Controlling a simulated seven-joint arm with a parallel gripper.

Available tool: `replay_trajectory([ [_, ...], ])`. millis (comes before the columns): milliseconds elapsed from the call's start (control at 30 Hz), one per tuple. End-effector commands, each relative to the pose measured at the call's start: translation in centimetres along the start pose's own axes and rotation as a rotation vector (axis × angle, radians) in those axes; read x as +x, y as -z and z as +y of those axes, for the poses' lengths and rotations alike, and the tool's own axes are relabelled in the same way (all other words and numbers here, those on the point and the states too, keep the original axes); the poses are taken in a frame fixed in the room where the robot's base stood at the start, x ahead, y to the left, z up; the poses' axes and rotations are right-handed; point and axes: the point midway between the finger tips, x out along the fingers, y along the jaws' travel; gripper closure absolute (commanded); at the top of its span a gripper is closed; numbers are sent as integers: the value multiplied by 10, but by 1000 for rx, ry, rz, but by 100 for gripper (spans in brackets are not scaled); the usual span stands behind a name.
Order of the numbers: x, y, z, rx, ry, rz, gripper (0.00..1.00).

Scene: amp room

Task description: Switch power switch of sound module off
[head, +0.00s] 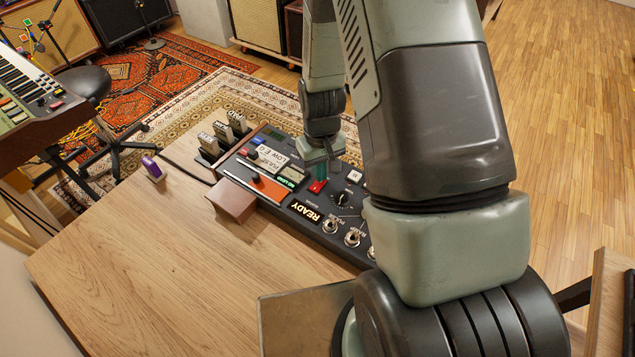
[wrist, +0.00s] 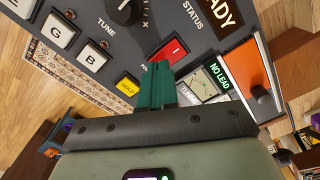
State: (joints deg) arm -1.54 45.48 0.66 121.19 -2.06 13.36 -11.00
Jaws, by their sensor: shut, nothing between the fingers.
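The sound module (head: 262,205) is a dark control panel on the wooden table, and its panel also fills the top of the wrist view (wrist: 95,20). A red rocker switch (head: 317,186) with a white mark sits on it; it also shows in the wrist view (wrist: 170,50). I cannot read a power label beside it. The READY display (head: 305,211) is lit. My gripper (wrist: 160,68) is shut and empty, its green fingertips right at the near edge of the red switch. In the head view my gripper (head: 326,168) is just behind the switch; contact cannot be told.
A knob (head: 342,199), an orange slider strip (head: 258,188) and several jacks (head: 352,238) surround the switch. A yellow HOLD button (wrist: 126,86) is close to my fingers. A brown wooden block (head: 231,199) and a purple object (head: 153,168) are on the table. The table's left part is clear.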

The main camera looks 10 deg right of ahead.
Motion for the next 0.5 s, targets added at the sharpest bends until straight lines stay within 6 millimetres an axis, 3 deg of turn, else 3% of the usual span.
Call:
replay_trajectory([
  [500, 8, 0, 0, 0, 0, 0, 100],
])
